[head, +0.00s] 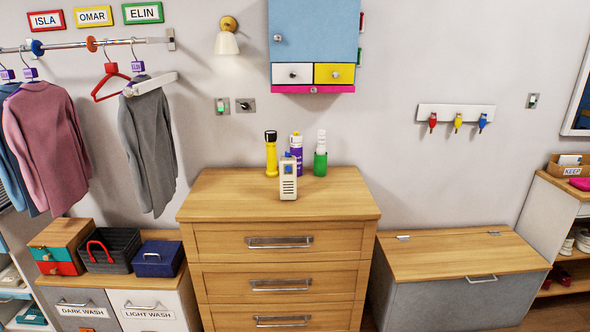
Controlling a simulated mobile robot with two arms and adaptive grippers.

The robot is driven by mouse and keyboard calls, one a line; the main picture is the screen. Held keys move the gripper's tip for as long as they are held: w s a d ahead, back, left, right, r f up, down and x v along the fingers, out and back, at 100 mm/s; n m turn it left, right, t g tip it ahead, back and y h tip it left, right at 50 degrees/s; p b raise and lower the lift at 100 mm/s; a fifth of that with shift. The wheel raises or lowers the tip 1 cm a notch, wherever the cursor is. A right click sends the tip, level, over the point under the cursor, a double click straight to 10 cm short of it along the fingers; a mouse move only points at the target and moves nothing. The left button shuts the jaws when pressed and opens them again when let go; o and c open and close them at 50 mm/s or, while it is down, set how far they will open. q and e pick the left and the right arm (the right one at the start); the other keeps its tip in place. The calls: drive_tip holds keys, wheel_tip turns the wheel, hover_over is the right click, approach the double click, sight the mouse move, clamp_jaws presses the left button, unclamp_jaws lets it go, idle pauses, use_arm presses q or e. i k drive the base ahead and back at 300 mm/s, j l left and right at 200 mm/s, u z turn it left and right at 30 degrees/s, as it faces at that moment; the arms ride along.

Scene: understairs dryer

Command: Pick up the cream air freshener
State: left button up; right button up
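The cream air freshener (288,182) appears to be the small upright cream box with dark slots and a blue patch near its top. It stands on the wooden dresser top (225,200), in front of a yellow torch-like item (271,155), a purple can with a white cap (296,148) and a green container with a white top (320,160). It partly hides the purple can. Neither of my grippers is in view.
The dresser top is clear to both sides of the group. A blue wall cabinet (312,30) hangs above. A grey chest with a wooden lid (455,255) stands right. A dark basket (111,250) and a blue box (158,258) sit on the left cabinet, below hanging clothes (147,145).

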sight(288, 179)
drive_tip(key=i, duration=2.15)
drive_tip(key=j+u, duration=0.05)
